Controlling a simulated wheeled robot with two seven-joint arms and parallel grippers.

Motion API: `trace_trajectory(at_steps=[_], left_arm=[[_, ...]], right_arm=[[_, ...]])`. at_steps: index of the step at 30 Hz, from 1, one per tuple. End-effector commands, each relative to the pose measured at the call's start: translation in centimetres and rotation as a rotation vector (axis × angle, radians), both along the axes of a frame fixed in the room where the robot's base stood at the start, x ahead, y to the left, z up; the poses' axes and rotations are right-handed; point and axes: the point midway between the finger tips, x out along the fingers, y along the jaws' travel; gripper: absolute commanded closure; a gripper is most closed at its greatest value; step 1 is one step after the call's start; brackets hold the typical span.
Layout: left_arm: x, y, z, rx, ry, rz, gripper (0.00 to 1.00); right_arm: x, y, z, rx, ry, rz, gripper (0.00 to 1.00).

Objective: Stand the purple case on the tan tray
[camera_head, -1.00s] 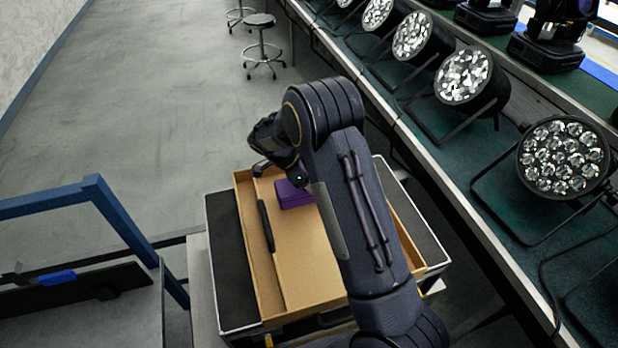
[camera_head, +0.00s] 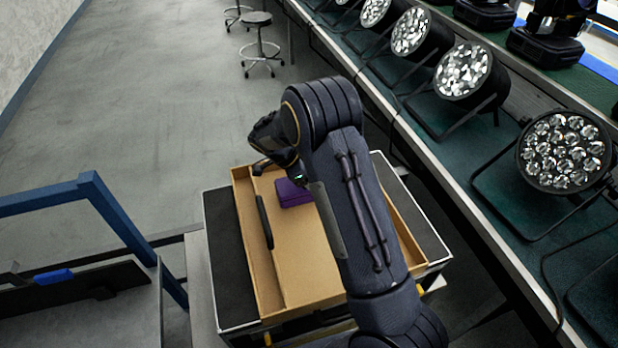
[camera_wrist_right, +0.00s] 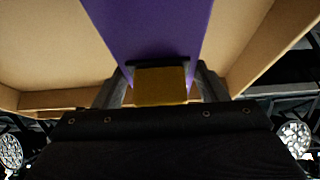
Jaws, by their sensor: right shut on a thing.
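The purple case (camera_head: 292,193) shows beside my right wrist in the head view, over the floor of the tan tray (camera_head: 318,262). Part of it is hidden behind my arm, and I cannot tell whether its base touches the tray. In the right wrist view the case (camera_wrist_right: 150,28) runs up out of the picture from between the fingers. My right gripper (camera_wrist_right: 162,68) is shut on it. A yellow-brown block (camera_wrist_right: 160,86) shows between the fingers, in front of the case. My left gripper is in neither view.
A dark bar (camera_head: 264,222) lies along the tray's left part. The tray rests on a dark-topped cart (camera_head: 228,262). Stage lights (camera_head: 564,152) line the bench at right. A blue-railed frame (camera_head: 122,215) stands at left. The floor beyond is mostly clear, with stools (camera_head: 258,43).

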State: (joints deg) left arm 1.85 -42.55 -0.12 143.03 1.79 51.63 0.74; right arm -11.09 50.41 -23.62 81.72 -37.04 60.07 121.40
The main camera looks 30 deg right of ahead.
Motion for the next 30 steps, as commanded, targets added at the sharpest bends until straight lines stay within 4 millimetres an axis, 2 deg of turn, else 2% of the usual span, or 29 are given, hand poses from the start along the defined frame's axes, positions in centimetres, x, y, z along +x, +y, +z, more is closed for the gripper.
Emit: trace_trajectory(at_steps=[14, 15, 21, 30], left_arm=[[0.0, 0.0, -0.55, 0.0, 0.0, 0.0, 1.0], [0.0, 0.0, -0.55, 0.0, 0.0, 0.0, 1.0], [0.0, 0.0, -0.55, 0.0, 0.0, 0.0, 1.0], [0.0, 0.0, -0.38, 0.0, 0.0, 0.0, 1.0]], right_arm=[[0.03, -0.01, -0.37, 0.0, -0.001, 0.0, 0.84], [0.02, -0.02, -0.37, 0.0, -0.001, 0.0, 0.32], [0.02, -0.01, -0.4, 0.0, -0.001, 0.0, 0.09], [0.05, 0.18, -0.07, 0.0, 0.0, 0.001, 0.09]])
